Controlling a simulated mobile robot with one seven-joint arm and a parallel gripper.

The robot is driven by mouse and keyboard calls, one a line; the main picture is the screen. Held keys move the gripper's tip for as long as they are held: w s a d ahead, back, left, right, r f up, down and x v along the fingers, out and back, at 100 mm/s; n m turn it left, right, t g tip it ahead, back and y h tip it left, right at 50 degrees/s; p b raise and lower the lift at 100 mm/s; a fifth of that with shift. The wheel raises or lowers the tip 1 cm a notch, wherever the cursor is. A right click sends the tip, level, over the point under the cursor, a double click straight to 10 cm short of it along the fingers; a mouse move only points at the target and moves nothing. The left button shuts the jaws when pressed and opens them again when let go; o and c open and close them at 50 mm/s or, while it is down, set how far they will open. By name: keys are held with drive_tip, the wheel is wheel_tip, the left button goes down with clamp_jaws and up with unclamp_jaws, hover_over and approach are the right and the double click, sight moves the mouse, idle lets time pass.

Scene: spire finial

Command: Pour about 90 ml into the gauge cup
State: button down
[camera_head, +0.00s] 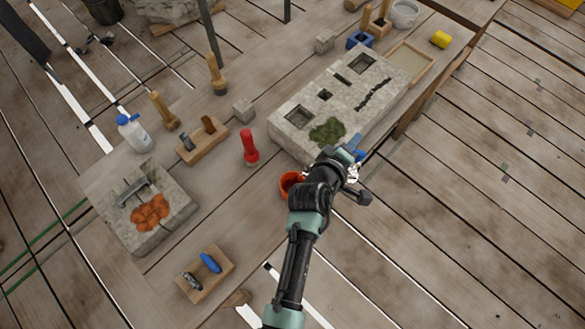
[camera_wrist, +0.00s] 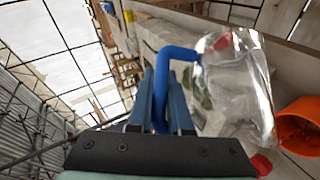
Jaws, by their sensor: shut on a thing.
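My gripper (camera_wrist: 161,88) is shut on the blue handle of a clear jug (camera_wrist: 235,90). The jug is to the right of the fingers in the wrist view, with its see-through body over the bench; I cannot tell its fill level. In the head view my gripper (camera_head: 352,152) is at the front edge of the stone block, and the jug is mostly hidden by my arm. An orange cup (camera_head: 291,181) stands on the bench just left of my wrist; in the wrist view this cup (camera_wrist: 300,125) is right of the jug. I cannot tell whether it is the gauge cup.
A stone block (camera_head: 296,138) with square holes and moss lies behind my gripper. A red-handled tool (camera_head: 249,147) stands left of the cup. A white bottle (camera_head: 133,134), a wooden holder (camera_head: 204,145) and a second stone block (camera_head: 170,225) are further left.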

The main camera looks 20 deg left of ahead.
drive_tip(key=shift+a+r+b, duration=0.1)
drive_tip(key=shift+a+b, duration=0.05)
drive_tip(key=shift+b, duration=0.3)
drive_tip(key=shift+r+p, duration=0.4)
drive_tip(key=shift+p, duration=0.6)
drive_tip(key=shift+w+d+r+p, duration=0.2)
drive_tip(key=shift+d+p, duration=0.25)
drive_tip(key=shift+p, duration=0.8)
drive_tip(key=shift+w+d+m+g+y+p, duration=0.1)
drive_tip(key=shift+d+m+g+y+p, duration=0.2)
drive_tip(key=shift+p, duration=0.65)
drive_tip(key=shift+f+y+p, duration=0.3)
drive_tip(key=shift+p, duration=0.3)
drive_tip(key=shift+w+f+m+g, duration=0.1)
drive_tip(key=shift+f+m+g, duration=0.2)
drive_tip(key=shift+f, duration=0.25)
drive_tip(key=shift+d+r+p, duration=0.15)
drive_tip(key=shift+d+p, duration=0.05)
drive_tip(key=shift+p, duration=0.25)
drive_tip(key=shift+w+d+f+m+g+y, duration=0.25)
drive_tip(key=shift+d+f+m+g+y, duration=0.1)
drive_tip(key=shift+f+y, duration=0.15)
drive_tip(key=shift+w+d+f+m+g+y, duration=0.2)
drive_tip(key=shift+d+f+m+g+y, duration=0.1)
drive_tip(key=shift+f+y, duration=0.15)
